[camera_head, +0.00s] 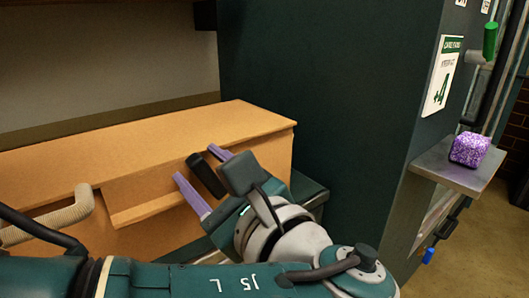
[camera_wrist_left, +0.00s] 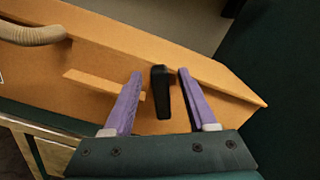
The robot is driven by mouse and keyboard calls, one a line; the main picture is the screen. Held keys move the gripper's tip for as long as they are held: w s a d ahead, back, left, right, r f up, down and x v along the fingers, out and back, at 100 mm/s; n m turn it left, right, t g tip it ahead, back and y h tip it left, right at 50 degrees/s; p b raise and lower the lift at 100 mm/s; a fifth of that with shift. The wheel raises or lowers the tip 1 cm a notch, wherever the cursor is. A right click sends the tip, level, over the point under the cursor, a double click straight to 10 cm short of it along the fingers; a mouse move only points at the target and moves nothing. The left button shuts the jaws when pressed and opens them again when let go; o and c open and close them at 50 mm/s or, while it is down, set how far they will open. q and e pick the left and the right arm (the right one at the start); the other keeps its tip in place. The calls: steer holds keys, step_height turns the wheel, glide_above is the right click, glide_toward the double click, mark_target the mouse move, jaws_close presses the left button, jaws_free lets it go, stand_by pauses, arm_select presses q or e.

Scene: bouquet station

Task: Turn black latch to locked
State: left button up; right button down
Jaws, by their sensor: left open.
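The black latch (camera_head: 207,175) is a dark bar at the front of the orange wooden box (camera_head: 240,118). In the left wrist view the latch (camera_wrist_left: 161,92) points roughly up and down in the picture and lies between two purple fingers. My left gripper (camera_head: 199,172) is open, with one finger on each side of the latch. In the left wrist view the left gripper (camera_wrist_left: 157,80) shows a gap between the latch and each finger, narrower on the right. Whether a finger touches the latch is unclear. My right gripper is in neither view.
A beige hose (camera_head: 72,212) runs along the box's left part. A dark green cabinet (camera_head: 320,80) stands right behind the box. A purple speckled cube (camera_head: 469,149) sits on a grey shelf (camera_head: 440,170) at the right. A green handle (camera_head: 490,41) is at the upper right.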

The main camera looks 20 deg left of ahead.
arm_select(q)
steer(key=shift+d, duration=0.1)
steer(key=shift+c, duration=0.2)
jaws_close()
steer(key=shift+s, duration=0.1)
